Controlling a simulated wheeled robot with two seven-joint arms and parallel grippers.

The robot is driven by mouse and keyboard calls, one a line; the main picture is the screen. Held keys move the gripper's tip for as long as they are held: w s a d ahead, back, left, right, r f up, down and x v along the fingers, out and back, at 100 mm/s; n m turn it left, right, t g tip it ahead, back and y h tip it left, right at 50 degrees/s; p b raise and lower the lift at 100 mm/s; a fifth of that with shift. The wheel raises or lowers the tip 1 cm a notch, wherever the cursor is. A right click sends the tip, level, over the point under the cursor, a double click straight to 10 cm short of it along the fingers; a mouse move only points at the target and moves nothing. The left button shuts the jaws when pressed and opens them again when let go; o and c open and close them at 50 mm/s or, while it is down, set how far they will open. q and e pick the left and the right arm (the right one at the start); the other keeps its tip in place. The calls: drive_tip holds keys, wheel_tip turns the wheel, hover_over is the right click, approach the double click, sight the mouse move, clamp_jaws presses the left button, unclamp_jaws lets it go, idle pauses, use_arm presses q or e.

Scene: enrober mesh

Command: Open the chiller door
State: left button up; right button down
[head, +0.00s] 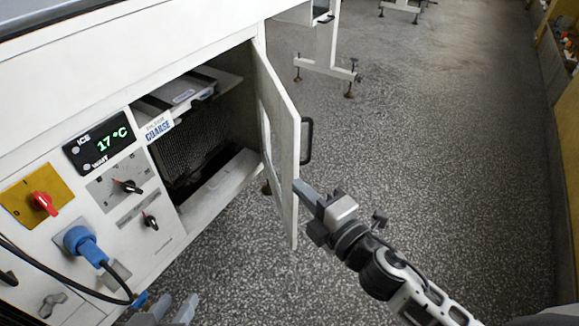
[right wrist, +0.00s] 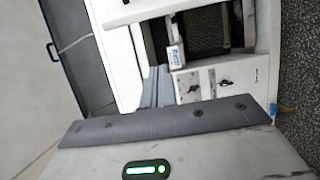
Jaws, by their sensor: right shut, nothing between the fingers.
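The white chiller door (head: 277,135) stands swung wide open from the cabinet front, hinged at the opening's right edge. Its black handle (head: 306,140) is on the far face, turned away from the opening. My right gripper (head: 306,192) is shut and empty, with its fingertips beside the door's free edge, below the handle; whether they touch it is unclear. The shut fingers also show in the right wrist view (right wrist: 156,87). The open chiller compartment (head: 195,140) shows dark mesh inside. My left gripper (head: 172,308) is at the bottom edge, partly cut off, its two fingertips apart.
Left of the opening are a 17 °C display (head: 100,142), a red switch (head: 42,203), black knobs (head: 128,186) and a blue plug (head: 80,242) with a cable. A white-legged stand (head: 325,67) is beyond the door. Speckled floor to the right is clear.

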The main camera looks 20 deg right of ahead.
sight(293, 161)
drive_tip(key=x, duration=1)
use_arm(q)
drive_tip(key=shift+w+d+f, duration=0.2)
drive_tip(key=shift+f, duration=0.15)
use_arm(e)
drive_tip(key=shift+d+f, duration=0.25)
drive_tip(key=shift+d, duration=0.75)
drive_tip(key=shift+d+f, duration=0.3)
drive_tip(key=shift+d, duration=0.75)
